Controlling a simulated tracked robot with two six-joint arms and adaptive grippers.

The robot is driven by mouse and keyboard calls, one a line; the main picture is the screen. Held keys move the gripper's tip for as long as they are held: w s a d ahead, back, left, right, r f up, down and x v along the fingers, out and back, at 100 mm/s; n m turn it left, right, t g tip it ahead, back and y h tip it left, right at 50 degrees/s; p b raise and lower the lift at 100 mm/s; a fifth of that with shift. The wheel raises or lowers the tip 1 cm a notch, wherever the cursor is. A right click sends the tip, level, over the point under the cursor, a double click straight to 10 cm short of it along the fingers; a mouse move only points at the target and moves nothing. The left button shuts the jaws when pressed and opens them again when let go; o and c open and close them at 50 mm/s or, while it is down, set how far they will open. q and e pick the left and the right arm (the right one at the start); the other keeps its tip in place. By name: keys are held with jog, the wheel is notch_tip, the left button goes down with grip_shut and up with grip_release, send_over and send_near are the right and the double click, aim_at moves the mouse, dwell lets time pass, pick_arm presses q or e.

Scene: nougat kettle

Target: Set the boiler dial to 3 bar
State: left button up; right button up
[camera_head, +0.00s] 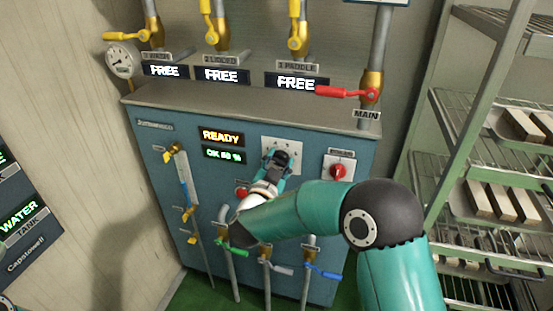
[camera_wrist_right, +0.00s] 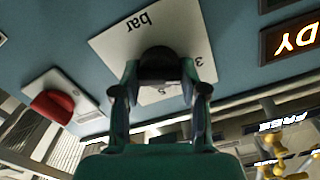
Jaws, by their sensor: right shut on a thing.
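The boiler dial is a dark round knob (camera_wrist_right: 158,66) on a pale square plate (camera_head: 298,150) on the blue boiler front. The plate (camera_wrist_right: 112,48) reads "bar" in the right wrist view, where it looks upside down, with a "3" near one edge. My right gripper (camera_head: 279,159) is at the dial. In the right wrist view its two fingers (camera_wrist_right: 157,88) are closed on the knob from both sides. The knob's pointer and most of the scale are hidden by the gripper, so the setting cannot be read. My left gripper is not in view.
A red knob (camera_head: 339,172) on a white plate sits right of the dial. Displays reading "READY" (camera_head: 222,137) and "OK 50 %" (camera_head: 224,155) are left of it. Valves with coloured levers line the pipes below. A wire rack (camera_head: 470,150) with trays stands at right.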

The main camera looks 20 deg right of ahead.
jog(key=shift+a+f, duration=0.1)
dwell(0.4)
jog(key=o, duration=1.1)
jog(key=shift+w, duration=0.1)
jog(key=shift+s+a, duration=0.35)
jog(key=shift+s, duration=0.15)
jog(key=v, duration=1)
jog(key=shift+s+a, duration=0.25)
jog(key=shift+s, duration=0.1)
